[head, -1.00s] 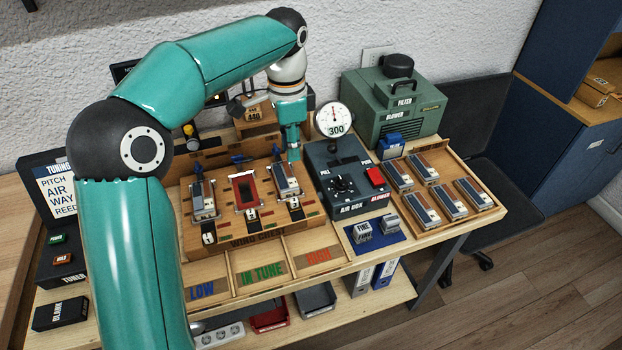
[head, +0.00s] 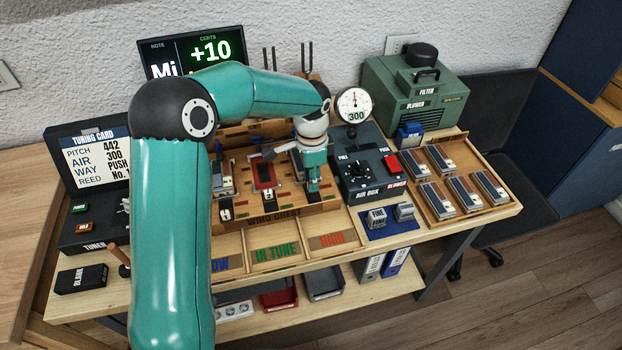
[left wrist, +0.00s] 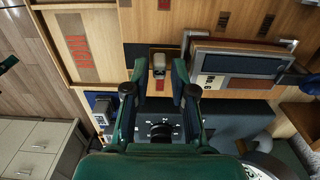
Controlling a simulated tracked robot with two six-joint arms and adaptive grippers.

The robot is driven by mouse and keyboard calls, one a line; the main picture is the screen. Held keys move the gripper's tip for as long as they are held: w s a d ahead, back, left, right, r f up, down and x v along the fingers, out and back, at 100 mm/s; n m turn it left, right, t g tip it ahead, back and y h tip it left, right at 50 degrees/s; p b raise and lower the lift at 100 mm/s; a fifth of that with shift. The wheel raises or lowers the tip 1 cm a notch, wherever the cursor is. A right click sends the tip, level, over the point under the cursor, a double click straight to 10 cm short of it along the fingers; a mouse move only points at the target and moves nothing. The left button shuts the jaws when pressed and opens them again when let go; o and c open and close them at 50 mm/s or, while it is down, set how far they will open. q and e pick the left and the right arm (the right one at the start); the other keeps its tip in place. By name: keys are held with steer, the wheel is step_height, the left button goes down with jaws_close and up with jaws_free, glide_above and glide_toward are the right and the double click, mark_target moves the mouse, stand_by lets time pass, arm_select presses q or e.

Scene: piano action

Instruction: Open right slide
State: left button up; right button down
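The wind chest (head: 290,219) stands at the middle of the bench with a row of reed places. Its right slide (left wrist: 159,66) shows in the left wrist view as a small pale tab between my fingertips. My left gripper (left wrist: 159,76) is open, with a finger on each side of the tab and a gap to both. In the head view my left gripper (head: 313,188) is low over the right slide and hides most of it. The left slide (head: 226,209) and middle slide (head: 270,205) show farther left. My right gripper is not in view.
A reed block marked No. 6 (left wrist: 238,65) lies close beside my gripper. The air box (head: 366,180) stands just right of it. The sorting bins (head: 274,252) lie in front. A tray (head: 473,212) of several reed blocks is at the right.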

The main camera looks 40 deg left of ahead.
mark_target(316, 202)
arm_select(q)
steer(key=shift+f, duration=0.55)
jaws_close()
steer(key=shift+s+d, duration=0.1)
steer(key=shift+d, duration=0.1)
steer(key=s+d, duration=0.1)
steer(key=s+d+b, duration=0.1)
steer(key=shift+s+d, duration=0.2)
steer(key=shift+d, duration=0.2)
